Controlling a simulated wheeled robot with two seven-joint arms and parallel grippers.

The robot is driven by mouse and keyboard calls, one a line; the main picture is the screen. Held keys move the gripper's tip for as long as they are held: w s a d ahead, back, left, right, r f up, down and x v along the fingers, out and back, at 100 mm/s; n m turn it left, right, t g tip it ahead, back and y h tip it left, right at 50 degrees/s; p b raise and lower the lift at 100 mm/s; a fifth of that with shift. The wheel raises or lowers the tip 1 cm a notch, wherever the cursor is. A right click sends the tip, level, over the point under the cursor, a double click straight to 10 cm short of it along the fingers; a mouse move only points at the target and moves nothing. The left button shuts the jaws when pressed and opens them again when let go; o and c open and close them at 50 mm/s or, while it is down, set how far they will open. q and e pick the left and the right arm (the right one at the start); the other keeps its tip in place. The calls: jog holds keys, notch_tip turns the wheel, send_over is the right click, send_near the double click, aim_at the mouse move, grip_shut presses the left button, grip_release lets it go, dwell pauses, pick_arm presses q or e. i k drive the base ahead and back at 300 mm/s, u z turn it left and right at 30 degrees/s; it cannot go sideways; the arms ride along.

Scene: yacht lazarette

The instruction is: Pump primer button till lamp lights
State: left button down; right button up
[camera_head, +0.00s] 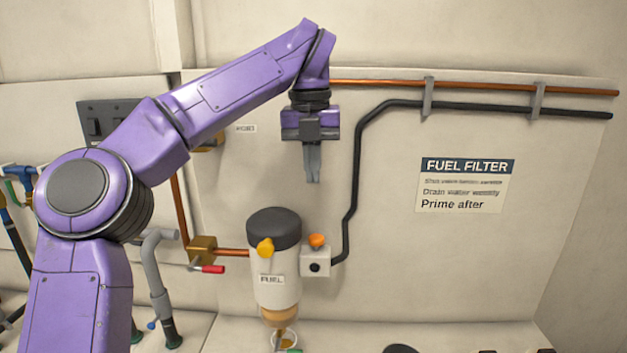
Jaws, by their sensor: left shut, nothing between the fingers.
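A white fuel filter (275,287) with a dark grey cap and a "FUEL" label is mounted on the wall in the lower middle. A yellow knob (265,248) sits on its upper front. My right gripper is not in view.
A copper pipe with a brass valve and red lever (208,269) enters from the left. A black hose (357,160) runs from the box up the wall. A "FUEL FILTER" sign (465,186) hangs at right.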

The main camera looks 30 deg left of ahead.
aim_at(316, 240)
jog(key=k, duration=1)
